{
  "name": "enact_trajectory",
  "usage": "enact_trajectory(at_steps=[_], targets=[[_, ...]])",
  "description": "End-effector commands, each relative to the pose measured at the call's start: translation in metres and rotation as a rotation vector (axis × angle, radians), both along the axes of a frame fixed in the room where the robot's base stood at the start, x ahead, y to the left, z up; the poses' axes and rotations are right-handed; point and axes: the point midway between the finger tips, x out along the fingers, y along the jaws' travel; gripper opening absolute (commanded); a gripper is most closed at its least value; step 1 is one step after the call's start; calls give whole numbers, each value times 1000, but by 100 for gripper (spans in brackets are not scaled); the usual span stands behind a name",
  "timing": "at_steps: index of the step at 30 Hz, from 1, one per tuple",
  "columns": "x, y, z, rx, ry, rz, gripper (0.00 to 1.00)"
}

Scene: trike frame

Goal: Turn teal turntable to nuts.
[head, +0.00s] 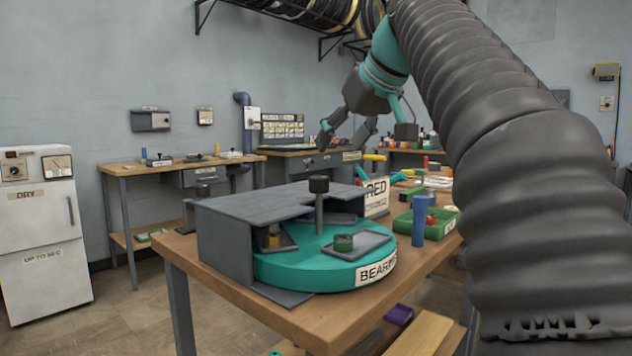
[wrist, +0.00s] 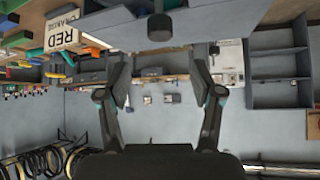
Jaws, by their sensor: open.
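The teal turntable (head: 300,268) sits on the wooden bench, partly under a grey cover (head: 250,208). Its rim label, starting "BEARI", faces front right; no nuts label shows. A grey post with a black knob (head: 318,184) rises from it; the knob also shows at the top of the wrist view (wrist: 160,27). An uncovered tray (head: 360,246) holds a small green round part; a yellowish part (head: 272,240) sits partly under the cover. My gripper (head: 346,138) is open and empty, above and beyond the knob. Its spread fingers show in the wrist view (wrist: 158,80).
A blue cylinder (head: 418,222) and a green bin (head: 430,224) stand right of the turntable. A sign reading "RED" (head: 376,197) stands behind it. My thick arm crosses the right side. A white dryer cabinet (head: 40,235) stands far left. Open floor lies left of the bench.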

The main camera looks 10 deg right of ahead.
Motion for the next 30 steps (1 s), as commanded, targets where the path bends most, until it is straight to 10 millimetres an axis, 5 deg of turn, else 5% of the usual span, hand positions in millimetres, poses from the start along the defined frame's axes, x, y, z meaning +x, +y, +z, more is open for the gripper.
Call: enact_trajectory(at_steps=[15,30], targets=[[60,23,-66,1,2,4,66],[71,26,-76,0,1,3,66]])
